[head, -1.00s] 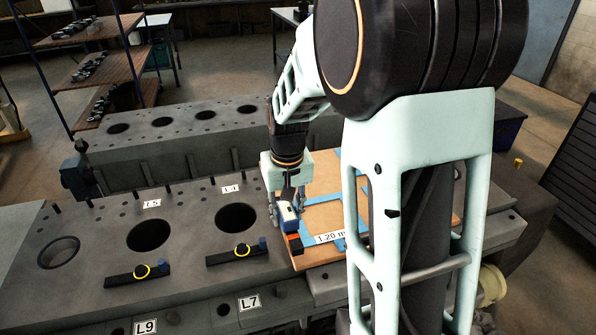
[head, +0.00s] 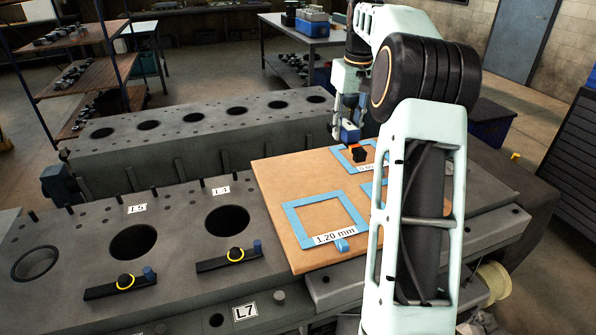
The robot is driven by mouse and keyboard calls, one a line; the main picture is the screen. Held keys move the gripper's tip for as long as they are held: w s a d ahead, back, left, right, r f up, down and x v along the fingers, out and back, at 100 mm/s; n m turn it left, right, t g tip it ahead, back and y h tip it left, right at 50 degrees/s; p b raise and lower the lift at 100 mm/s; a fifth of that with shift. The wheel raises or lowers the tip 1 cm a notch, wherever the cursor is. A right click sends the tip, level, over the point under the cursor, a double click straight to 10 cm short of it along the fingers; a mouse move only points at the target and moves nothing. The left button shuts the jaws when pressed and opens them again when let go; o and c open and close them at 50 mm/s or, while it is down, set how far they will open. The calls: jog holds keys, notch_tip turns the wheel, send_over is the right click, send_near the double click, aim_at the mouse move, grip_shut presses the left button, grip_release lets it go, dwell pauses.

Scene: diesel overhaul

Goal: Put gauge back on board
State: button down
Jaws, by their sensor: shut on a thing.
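My gripper (head: 349,108) is shut on a gauge with a blue body (head: 350,132) and a dark end with a little orange. It is above the back edge of the wooden board (head: 272,180). The gauge's dark end overlaps the back blue outline (head: 340,157) in the picture; I cannot tell its height. The front-left blue outline (head: 290,218) is empty and labelled "1.20 mm" (head: 334,238). The back outline's label (head: 369,168) is partly hidden. Another outline (head: 368,190) is mostly hidden behind my arm.
A second block (head: 200,135) lies behind. A table with boxes (head: 305,38) and shelves (head: 75,60) stand farther back.

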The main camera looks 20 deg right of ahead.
jog(key=w+a+f+p, duration=0.1)
jog(key=w+a+f, duration=0.3)
jog(key=a, duration=0.1)
jog(key=w+a+f+p, duration=0.1)
jog(key=w+a+f, duration=0.4)
jog(key=shift+w+f, duration=0.15)
jog(key=shift+f, duration=1.7)
jog(key=shift+f, duration=0.2)
jog(key=c, duration=1.5)
grip_release()
jog(key=shift+o, duration=0.2)
notch_tip(320, 180, up, 12)
jog(key=s, duration=0.1)
jog(key=shift+s+r, duration=0.15)
jog(key=shift+s, duration=0.05)
